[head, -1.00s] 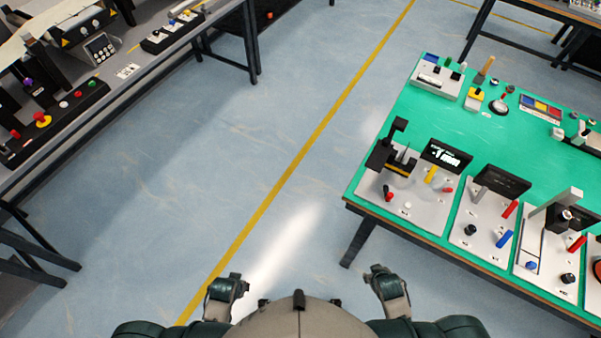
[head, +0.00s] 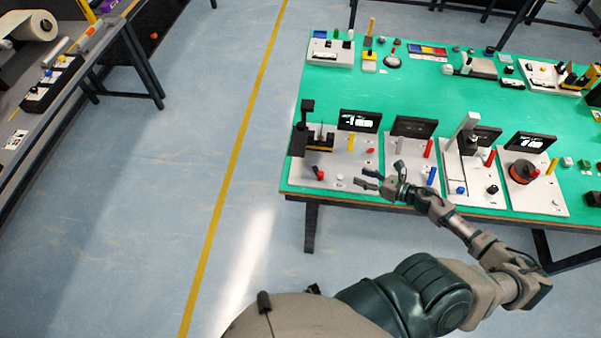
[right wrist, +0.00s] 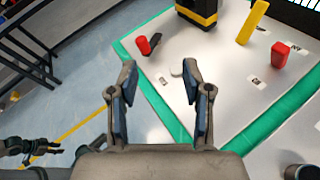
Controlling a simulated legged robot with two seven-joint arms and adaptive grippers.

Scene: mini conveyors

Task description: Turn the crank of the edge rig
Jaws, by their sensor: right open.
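The leftmost rig, at the green table's left edge, is a light panel (head: 340,172) with a black-and-yellow block (head: 319,139). A small red-handled black crank (head: 318,174) is on its front left; it also shows in the right wrist view (right wrist: 147,45). My right gripper (head: 380,177) is over the panel's front right part, open and empty. In the right wrist view its fingers (right wrist: 160,78) are apart, with a white round button (right wrist: 177,69) beyond them. The crank is farther off, touching neither finger. What seems my left gripper (right wrist: 38,148) shows small and dark at the lower left.
The panel also bears a yellow post (right wrist: 253,22) and a red knob (right wrist: 280,54), with a display (head: 359,121) behind. More rigs stand to the right, near my right forearm. Small devices line the back of the green table (head: 420,90). Floor left of it is clear.

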